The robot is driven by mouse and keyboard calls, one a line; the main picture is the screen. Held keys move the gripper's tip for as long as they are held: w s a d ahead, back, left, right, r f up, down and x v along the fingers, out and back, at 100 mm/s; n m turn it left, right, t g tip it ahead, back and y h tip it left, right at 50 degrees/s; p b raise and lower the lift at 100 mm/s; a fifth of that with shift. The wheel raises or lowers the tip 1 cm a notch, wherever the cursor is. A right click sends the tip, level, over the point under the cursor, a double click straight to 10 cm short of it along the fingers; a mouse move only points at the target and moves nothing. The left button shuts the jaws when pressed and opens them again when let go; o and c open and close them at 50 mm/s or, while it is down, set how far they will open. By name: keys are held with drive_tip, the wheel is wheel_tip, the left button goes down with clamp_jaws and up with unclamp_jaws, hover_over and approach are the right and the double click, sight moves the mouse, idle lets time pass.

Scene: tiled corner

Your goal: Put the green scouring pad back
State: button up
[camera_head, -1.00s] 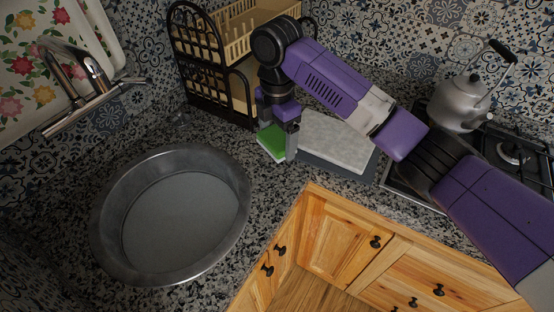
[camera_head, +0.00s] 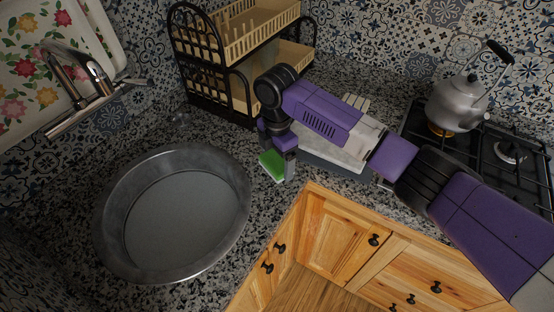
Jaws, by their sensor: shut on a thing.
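The green scouring pad (camera_head: 272,164) has a green top and a pale edge below. It is between the fingers of my gripper (camera_head: 278,158), which is shut on it. My gripper points down over the speckled counter, between the round metal basin and the grey board. I cannot tell whether the pad touches the counter. The gripper fingers and wrist hide part of the pad.
The metal basin (camera_head: 107,218) is at left, under the tap (camera_head: 88,98). A dish rack (camera_head: 196,80) stands behind my gripper. A grey board (camera_head: 330,153) lies to the right, partly behind my arm. A kettle (camera_head: 459,103) sits on the stove (camera_head: 510,178).

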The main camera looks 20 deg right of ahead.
sight(277, 160)
drive_tip(key=shift+f, duration=0.15)
drive_tip(key=o, duration=1.2)
drive_tip(key=shift+c, duration=0.2)
wheel_tip(277, 160, up, 12)
drive_tip(key=b, duration=0.2)
drive_tip(key=shift+r, duration=0.2)
